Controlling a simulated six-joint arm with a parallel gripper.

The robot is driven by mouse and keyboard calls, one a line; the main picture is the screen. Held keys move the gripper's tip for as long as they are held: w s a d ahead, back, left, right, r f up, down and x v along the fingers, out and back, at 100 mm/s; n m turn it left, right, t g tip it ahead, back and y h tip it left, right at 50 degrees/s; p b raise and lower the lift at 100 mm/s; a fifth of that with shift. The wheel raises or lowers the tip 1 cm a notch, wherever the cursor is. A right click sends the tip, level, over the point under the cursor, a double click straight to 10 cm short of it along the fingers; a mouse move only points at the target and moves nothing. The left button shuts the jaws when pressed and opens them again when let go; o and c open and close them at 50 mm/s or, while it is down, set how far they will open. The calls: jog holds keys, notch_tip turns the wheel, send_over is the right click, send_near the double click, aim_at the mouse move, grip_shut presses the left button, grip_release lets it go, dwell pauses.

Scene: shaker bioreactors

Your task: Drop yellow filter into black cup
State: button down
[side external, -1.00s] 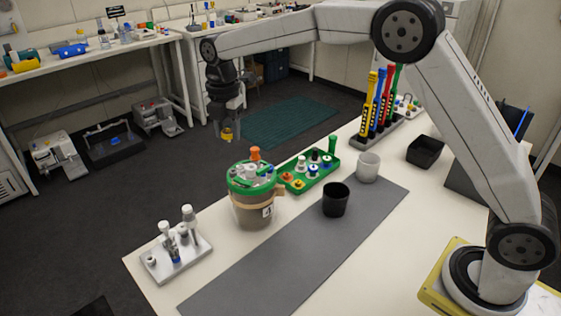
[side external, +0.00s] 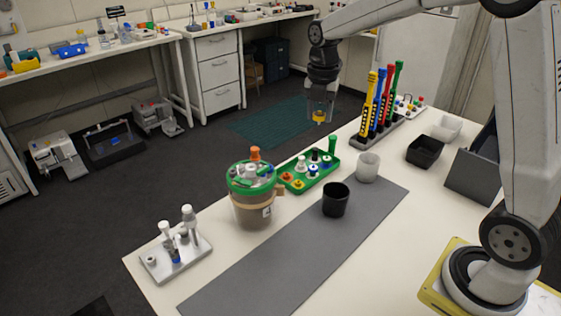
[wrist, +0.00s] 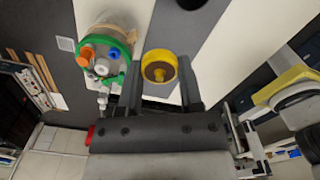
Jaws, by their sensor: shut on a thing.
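The yellow filter (side external: 319,117) is held in my gripper (side external: 320,104), high in the air behind the work table's far edge in the side view. In the wrist view the filter (wrist: 160,66) shows as a round yellow ring with a darker middle, between the two dark fingers of my gripper (wrist: 163,88). The black cup (side external: 336,201) stands upright on the grey mat (side external: 275,254), well apart from the gripper. Its inside is dark, and I see nothing in it.
A white cup (side external: 367,168) stands behind the black cup. A green-lidded vessel (side external: 253,205), a green tray (side external: 309,175) of small parts and a rack of tall coloured tools (side external: 380,115) stand along the far side. The mat's front stretch is clear.

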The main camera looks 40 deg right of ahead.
jog(key=s+d, duration=0.4)
jog(key=s, duration=0.2)
notch_tip(320, 180, down, 9)
jog(key=shift+r, duration=0.15)
jog(key=shift+d, duration=0.1)
jog(key=shift+f, duration=3)
jog(key=shift+c, duration=0.9)
grip_release()
jog(key=shift+r, duration=0.15)
